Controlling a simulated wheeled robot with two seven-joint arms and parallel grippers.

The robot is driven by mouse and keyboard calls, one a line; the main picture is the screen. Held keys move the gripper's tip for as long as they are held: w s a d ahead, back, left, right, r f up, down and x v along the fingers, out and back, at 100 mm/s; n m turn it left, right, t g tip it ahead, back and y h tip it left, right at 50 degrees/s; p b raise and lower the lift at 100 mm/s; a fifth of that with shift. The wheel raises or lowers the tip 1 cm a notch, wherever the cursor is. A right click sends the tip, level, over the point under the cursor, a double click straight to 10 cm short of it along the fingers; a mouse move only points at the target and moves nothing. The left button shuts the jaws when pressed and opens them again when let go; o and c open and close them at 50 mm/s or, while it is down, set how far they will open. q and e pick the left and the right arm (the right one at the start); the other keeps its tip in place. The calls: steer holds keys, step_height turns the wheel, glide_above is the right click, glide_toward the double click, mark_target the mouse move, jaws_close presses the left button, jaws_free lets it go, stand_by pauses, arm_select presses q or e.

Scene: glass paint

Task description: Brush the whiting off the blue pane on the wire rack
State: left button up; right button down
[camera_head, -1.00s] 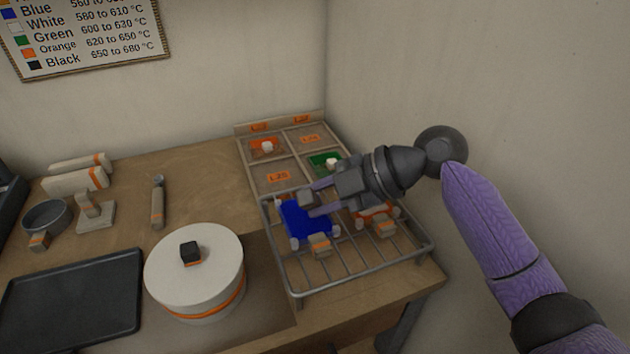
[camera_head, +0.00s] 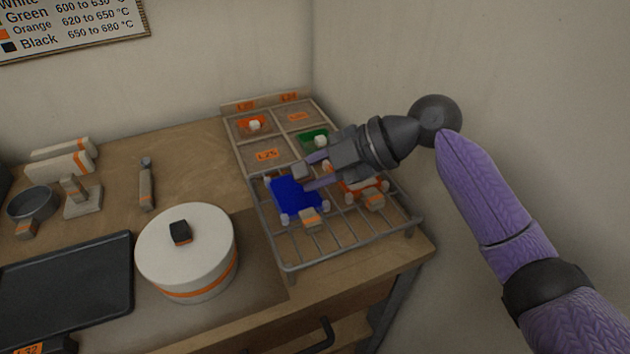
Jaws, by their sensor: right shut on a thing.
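The blue pane (camera_head: 290,200) lies on the wire rack (camera_head: 345,244), with small pale clips or feet at its corners. My right gripper (camera_head: 311,173) reaches in from the right, over the pane's far right part. Its purple fingers are shut on a small grey-beige block (camera_head: 301,171), which may be the brush. The block is at the pane's far edge; I cannot tell whether it touches the glass. No whiting can be made out on the visible blue surface, part of which is hidden by the fingers. My left gripper is not in view.
An orange pane (camera_head: 362,187) sits right of the blue one on the rack. Behind is a divided tray (camera_head: 236,146) with orange and green pieces. A white lidded drum (camera_head: 200,232), a dark tray (camera_head: 75,285) and a sieve (camera_head: 33,203) stand left. A wall rises at right.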

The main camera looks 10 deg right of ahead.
mark_target(314, 223)
steer(key=shift+w+a+f+b, duration=0.2)
steer(key=shift+w+b, duration=0.1)
steer(key=shift+w, duration=0.25)
steer(key=shift+w+a+f+b, duration=0.15)
steer(key=shift+w+b, duration=0.1)
steer(key=shift+w, duration=0.3)
steer(key=shift+w+a+r+b, duration=0.1)
steer(key=shift+w+a+b, duration=0.2)
steer(key=shift+w+a, duration=0.15)
steer(key=shift+s+d+r+p, duration=0.15)
steer(key=shift+s+p, duration=0.1)
steer(key=shift+p, duration=0.15)
steer(key=shift+s+d+p, duration=0.2)
steer(key=shift+s+p, duration=0.35)
steer(key=shift+s, duration=0.4)
steer(key=shift+s+d, duration=0.1)
steer(key=shift+s, duration=0.3)
steer(key=shift+s+d+p, duration=0.1)
steer(key=shift+s+p, duration=0.6)
steer(key=shift+s, duration=0.75)
